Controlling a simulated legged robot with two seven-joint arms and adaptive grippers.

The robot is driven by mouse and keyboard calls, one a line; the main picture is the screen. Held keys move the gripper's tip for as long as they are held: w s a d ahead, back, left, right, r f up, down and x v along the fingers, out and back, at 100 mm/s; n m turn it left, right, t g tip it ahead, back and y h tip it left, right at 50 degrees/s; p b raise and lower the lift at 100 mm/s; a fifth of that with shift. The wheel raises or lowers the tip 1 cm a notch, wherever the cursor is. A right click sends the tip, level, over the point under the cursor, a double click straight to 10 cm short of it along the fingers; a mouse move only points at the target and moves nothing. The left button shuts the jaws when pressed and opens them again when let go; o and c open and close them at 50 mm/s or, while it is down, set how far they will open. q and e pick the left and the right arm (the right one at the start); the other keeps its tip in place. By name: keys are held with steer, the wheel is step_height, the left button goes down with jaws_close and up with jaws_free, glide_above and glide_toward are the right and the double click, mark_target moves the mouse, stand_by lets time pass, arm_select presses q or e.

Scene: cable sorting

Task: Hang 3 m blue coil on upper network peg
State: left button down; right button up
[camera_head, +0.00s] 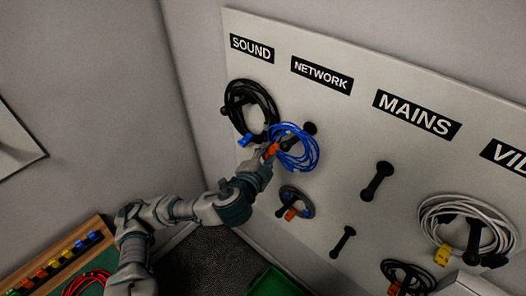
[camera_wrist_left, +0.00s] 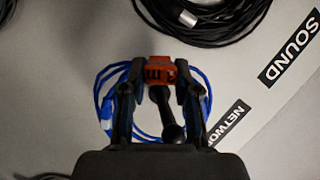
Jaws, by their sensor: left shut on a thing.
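The blue coil (camera_head: 303,158) is at the board below the NETWORK label, with an orange tag (camera_head: 271,151) on its near side. My left gripper (camera_head: 267,158) is shut on this tag. In the left wrist view the tag (camera_wrist_left: 161,70) sits between both fingertips (camera_wrist_left: 160,72), and blue loops (camera_wrist_left: 107,92) spread behind the fingers. The upper network peg (camera_head: 310,128) is black and overlaps the coil's upper part. The peg also shows between the fingers in the wrist view (camera_wrist_left: 160,108). I cannot tell for certain whether the loop is around it. My right gripper is out of view.
A black coil (camera_head: 232,112) hangs close by on the left under SOUND. A small dark coil (camera_head: 304,196) hangs below on the lower network peg. MAINS pegs (camera_head: 377,181) are bare. A white coil (camera_head: 430,213) hangs at right. A green bin (camera_head: 272,284) stands below.

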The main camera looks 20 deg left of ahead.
mark_target(278, 153)
arm_select(q)
steer(key=shift+w+d+f+b, duration=0.15)
steer(key=shift+w+d+b, duration=0.15)
steer(key=shift+w, duration=0.45)
steer(key=shift+w+d+f+b, duration=0.1)
steer(key=shift+w+d+b, duration=0.2)
steer(key=shift+w, duration=0.4)
steer(key=shift+w+d+f+b, duration=0.2)
steer(key=shift+w+d, duration=0.1)
steer(key=shift+w, duration=0.45)
steer(key=shift+w+d+f+b, duration=0.15)
steer(key=shift+f+b, duration=0.5)
steer(key=shift+f, duration=0.5)
steer(key=shift+f, duration=0.1)
